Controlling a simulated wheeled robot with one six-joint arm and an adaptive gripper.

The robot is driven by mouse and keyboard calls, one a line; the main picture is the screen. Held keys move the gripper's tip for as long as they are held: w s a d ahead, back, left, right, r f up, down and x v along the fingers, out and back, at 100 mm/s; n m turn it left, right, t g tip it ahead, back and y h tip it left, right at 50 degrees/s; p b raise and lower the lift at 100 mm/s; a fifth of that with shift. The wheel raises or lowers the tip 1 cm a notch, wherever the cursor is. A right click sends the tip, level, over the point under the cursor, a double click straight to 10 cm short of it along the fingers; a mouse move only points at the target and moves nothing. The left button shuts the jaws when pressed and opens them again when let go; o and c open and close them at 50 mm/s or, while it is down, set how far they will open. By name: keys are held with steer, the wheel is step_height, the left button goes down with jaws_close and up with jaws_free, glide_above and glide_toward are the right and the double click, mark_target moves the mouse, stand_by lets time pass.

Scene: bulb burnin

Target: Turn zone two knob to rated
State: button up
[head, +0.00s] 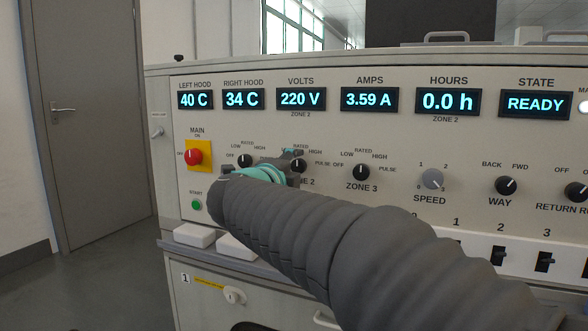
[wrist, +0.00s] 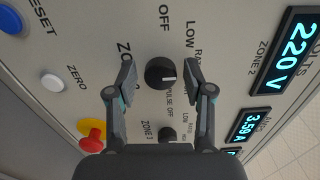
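The zone two knob (wrist: 160,73) is black and round with a white mark. It sits between the two fingertips of my gripper (wrist: 160,77) in the wrist view. The fingers are apart, with a visible gap on each side of the knob. The white mark points right in that view, toward the side with the RATED lettering (wrist: 198,58), which one finger partly covers. In the head view my gripper (head: 291,165) is at the panel over the zone two knob (head: 298,165), hiding part of it and its label.
The zone three knob (head: 361,172) is close on the right. The zone one knob (head: 245,161) and the red main switch (head: 193,157) are to the left. The volts display (head: 300,99) reads 220 V and the state display (head: 535,104) reads READY.

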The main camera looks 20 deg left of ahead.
steer(key=shift+s, duration=0.1)
steer(key=s, duration=1.1)
steer(key=shift+s+a, duration=0.4)
steer(key=shift+a, duration=0.05)
